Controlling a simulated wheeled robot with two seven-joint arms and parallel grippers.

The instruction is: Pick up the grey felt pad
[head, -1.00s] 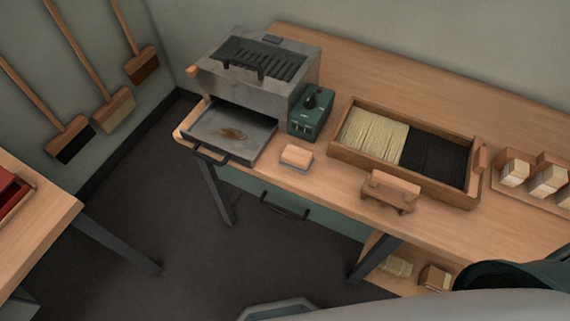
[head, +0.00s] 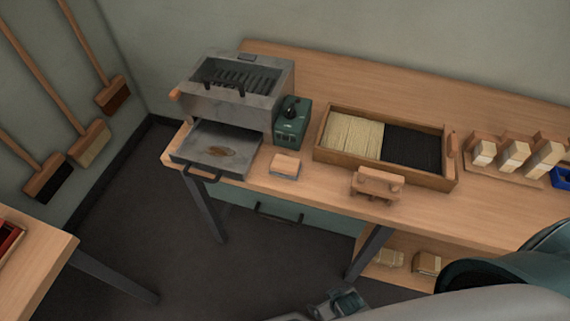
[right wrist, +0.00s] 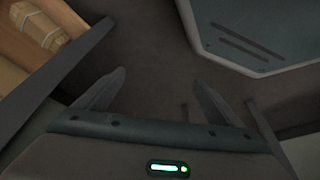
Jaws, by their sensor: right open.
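A small block with a wooden top and a grey layer beneath (head: 285,165), which looks like the grey felt pad, lies near the table's front edge, right of the metal tray. My right gripper (head: 340,303) shows small at the bottom of the head view, in front of the table and lower, well apart from the pad. In the right wrist view my right gripper (right wrist: 155,88) is open with nothing between its fingers, over dark floor. The pad does not show there. My left gripper is not in view.
A metal oven (head: 238,90) with its tray (head: 195,155) pulled out stands left of the pad. A green control box (head: 291,125) is behind it. A bristle box (head: 390,175) and a wooden clamp-like piece (head: 377,183) stand to the right. Table legs and a lower shelf (head: 400,278) are below.

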